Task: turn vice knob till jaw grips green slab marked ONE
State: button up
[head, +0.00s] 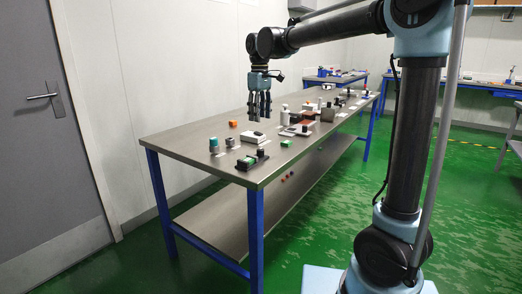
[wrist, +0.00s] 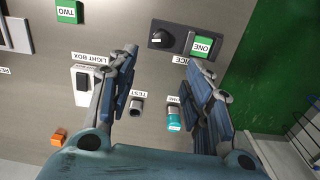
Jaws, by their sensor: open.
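The vice sits at the near end of the steel bench, with its dark round knob (wrist: 160,37) left of its jaw (wrist: 190,42) in the wrist view. The green slab marked ONE (wrist: 203,46) lies at the jaw's right side; I cannot tell if they touch. In the head view the slab (head: 250,161) and knob (head: 262,153) are small. My gripper (head: 260,111) hangs above the bench, pointing down, clear of the vice. In the wrist view my gripper (wrist: 161,58) has its fingers wide apart with nothing between them. The knob and slab lie beyond the fingertips.
A green slab marked TWO (wrist: 67,11) lies up left. A white light box (wrist: 82,81), a grey test knob (wrist: 137,107), a teal-topped cylinder (wrist: 174,119) and an orange cube (wrist: 58,137) stand nearby. The bench edge (head: 258,187) is close to the vice; green floor lies beyond.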

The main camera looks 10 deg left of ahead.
aim_at(260, 149)
notch_tip(260, 149, down, 15)
jog(key=shift+r, duration=0.2)
dwell(0.3)
jog(key=c, duration=1.1)
